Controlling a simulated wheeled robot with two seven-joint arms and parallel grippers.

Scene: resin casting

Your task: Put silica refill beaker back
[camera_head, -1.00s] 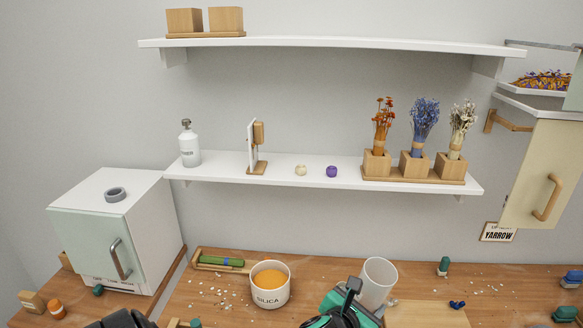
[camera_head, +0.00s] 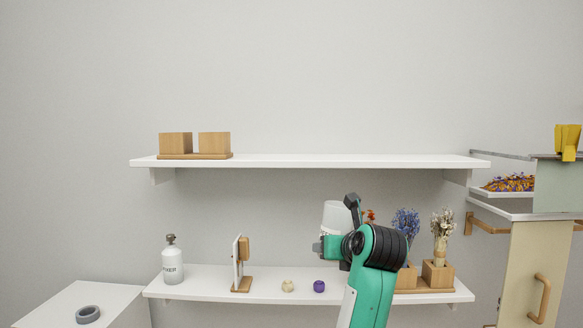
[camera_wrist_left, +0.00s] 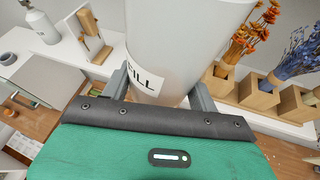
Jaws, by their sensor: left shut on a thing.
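The silica refill beaker (camera_head: 337,216) is a white, upright cup in front of the lower shelf in the head view. In the left wrist view the beaker (camera_wrist_left: 178,45) carries a label whose visible letters read "FILL". My left gripper (camera_head: 328,246) is shut on the beaker, its fingers on both sides of the lower wall. The beaker's rim lies outside the wrist view. My right gripper is not in view.
The lower shelf (camera_head: 210,283) holds a white bottle (camera_head: 172,262), a small framed stand (camera_head: 241,266), two small round items and flower pots (camera_head: 438,272). The upper shelf (camera_head: 300,162) holds two wooden boxes (camera_head: 195,144) at left; its middle and right are bare.

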